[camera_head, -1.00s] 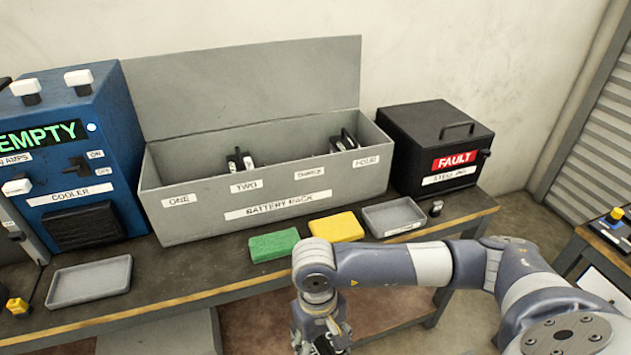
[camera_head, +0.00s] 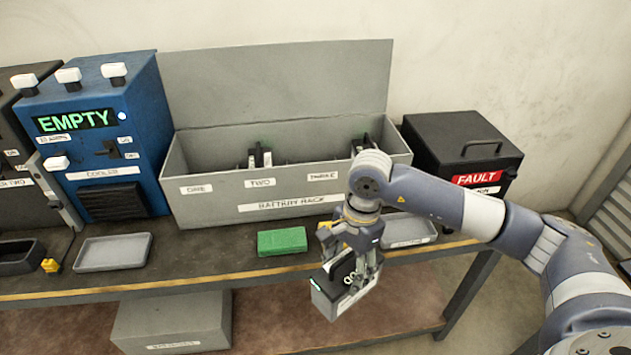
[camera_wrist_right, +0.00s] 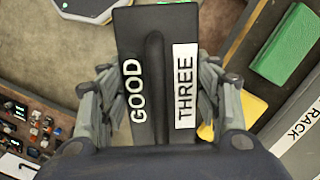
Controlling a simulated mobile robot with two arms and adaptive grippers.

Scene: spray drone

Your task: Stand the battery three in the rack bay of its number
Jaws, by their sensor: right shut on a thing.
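My right gripper (camera_head: 350,262) is shut on the battery three (camera_head: 338,296), a dark block with a pale label, held in front of the table's front edge. In the right wrist view the battery (camera_wrist_right: 157,75) sits between both fingers and reads GOOD and THREE. The grey battery rack (camera_head: 290,205) stands at the back of the table with its lid up. Its front labels read ONE, TWO and THREE; my arm hides the fourth. Dark batteries stand in the rack behind TWO (camera_head: 260,157) and at the right end (camera_head: 361,144). My left gripper is out of view.
A green block (camera_head: 282,241) lies before the rack, with a grey tray (camera_head: 408,231) to the right. A yellow block (camera_wrist_right: 245,108) shows in the wrist view. The blue cooler (camera_head: 104,135) and black FAULT box (camera_head: 462,150) flank the rack.

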